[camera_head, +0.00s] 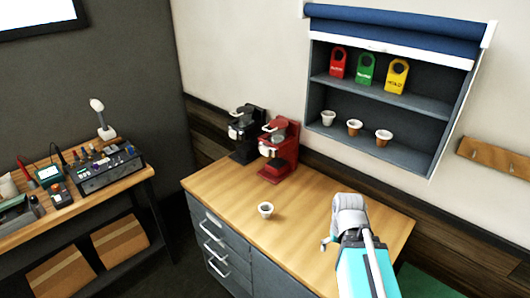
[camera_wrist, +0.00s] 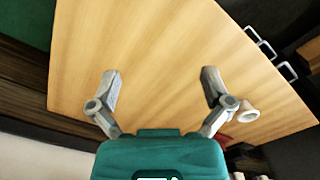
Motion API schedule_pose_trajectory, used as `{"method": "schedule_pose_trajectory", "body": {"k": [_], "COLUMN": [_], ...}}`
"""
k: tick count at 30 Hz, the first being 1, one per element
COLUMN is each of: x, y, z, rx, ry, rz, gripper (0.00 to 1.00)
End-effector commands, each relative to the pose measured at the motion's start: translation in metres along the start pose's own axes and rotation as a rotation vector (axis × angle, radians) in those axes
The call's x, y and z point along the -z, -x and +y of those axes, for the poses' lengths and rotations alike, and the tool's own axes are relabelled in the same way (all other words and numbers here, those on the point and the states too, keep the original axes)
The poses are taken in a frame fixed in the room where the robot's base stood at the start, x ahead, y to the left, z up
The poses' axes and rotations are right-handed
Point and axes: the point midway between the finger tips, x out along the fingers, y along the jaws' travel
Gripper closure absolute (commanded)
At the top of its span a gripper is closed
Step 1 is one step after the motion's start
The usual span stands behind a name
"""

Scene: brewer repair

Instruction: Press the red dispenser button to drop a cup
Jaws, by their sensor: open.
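A red brewer (camera_head: 280,150) stands at the back of the wooden counter, and a black brewer (camera_head: 246,133) stands to its left. A small white cup (camera_head: 265,209) sits upright on the counter in front of the red brewer. It also shows in the wrist view (camera_wrist: 248,114), just beyond my right-hand finger. I cannot make out a red dispenser button in either view. My gripper (camera_wrist: 160,76) is open and empty above the bare counter top. In the head view my arm reaches over the counter's right part, well to the right of the cup and brewers.
A wall cabinet (camera_head: 317,100) holds red, green and yellow tags (camera_head: 396,76) above three cups (camera_head: 354,127). A peg rail (camera_head: 495,158) is at right. A workbench (camera_head: 135,182) with instruments stands at left. The counter (camera_head: 225,190) is mostly clear.

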Motion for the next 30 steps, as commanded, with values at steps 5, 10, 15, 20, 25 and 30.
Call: {"method": "schedule_pose_trajectory", "body": {"k": [5,10,15,20,25,30], "x": [0.000,0.000,0.000,0.000,0.000,0.000], "y": [-0.008,-0.024,-0.029,-0.027,-0.027,-0.027], "z": [0.000,0.000,0.000,0.000,0.000,0.000], "rx": [0.000,0.000,0.000,0.000,0.000,0.000], "ry": [0.000,0.000,0.000,0.000,0.000,0.000], "rz": [0.000,0.000,0.000,0.000,0.000,0.000], "gripper": [0.37,0.69,1.00,1.00,1.00,1.00]}}
